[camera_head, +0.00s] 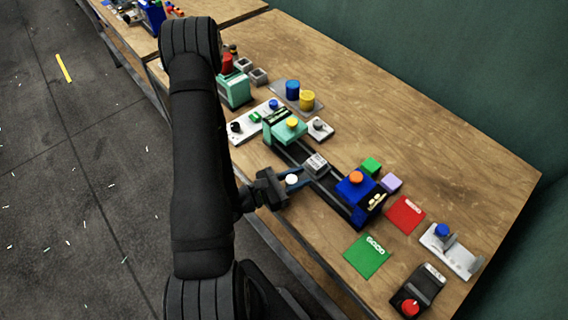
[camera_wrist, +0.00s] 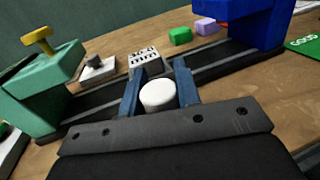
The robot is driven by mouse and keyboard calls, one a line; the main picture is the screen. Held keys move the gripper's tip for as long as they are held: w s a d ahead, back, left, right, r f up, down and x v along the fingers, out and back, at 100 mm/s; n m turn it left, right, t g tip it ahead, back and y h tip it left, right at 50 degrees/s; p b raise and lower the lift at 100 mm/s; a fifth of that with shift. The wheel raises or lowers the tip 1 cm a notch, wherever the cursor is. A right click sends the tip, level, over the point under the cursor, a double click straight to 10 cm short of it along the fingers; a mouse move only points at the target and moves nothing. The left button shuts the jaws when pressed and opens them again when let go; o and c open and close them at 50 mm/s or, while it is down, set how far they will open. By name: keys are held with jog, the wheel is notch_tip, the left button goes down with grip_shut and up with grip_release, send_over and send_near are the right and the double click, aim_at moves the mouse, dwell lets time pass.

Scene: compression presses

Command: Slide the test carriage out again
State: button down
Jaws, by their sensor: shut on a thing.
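The test carriage appears to be the small grey block (camera_head: 315,163) on the dark rail (camera_head: 341,193), between the green press (camera_head: 288,131) and the blue press (camera_head: 357,189). It also shows in the wrist view (camera_wrist: 146,58), just beyond my fingertips. My gripper (camera_head: 299,180) is at the rail's near side with its blue fingers around a white round knob (camera_head: 291,180). In the wrist view the knob (camera_wrist: 158,94) sits between the two fingers. The link between knob and block is hidden by my fingers.
A green block (camera_head: 371,166) and a lilac block (camera_head: 391,183) lie behind the blue press. A green GOOD mat (camera_head: 367,256) and a red mat (camera_head: 405,215) lie to its right. A black box with a red button (camera_head: 411,306) stands at the near edge.

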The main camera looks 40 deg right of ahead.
jog(key=shift+s, duration=0.5)
jog(key=c, duration=1.1)
grip_release()
jog(key=shift+o, duration=0.2)
jog(key=v, duration=1.7)
jog(key=shift+a, duration=0.2)
jog(key=shift+w+d, duration=0.1)
jog(key=shift+x, duration=5.9)
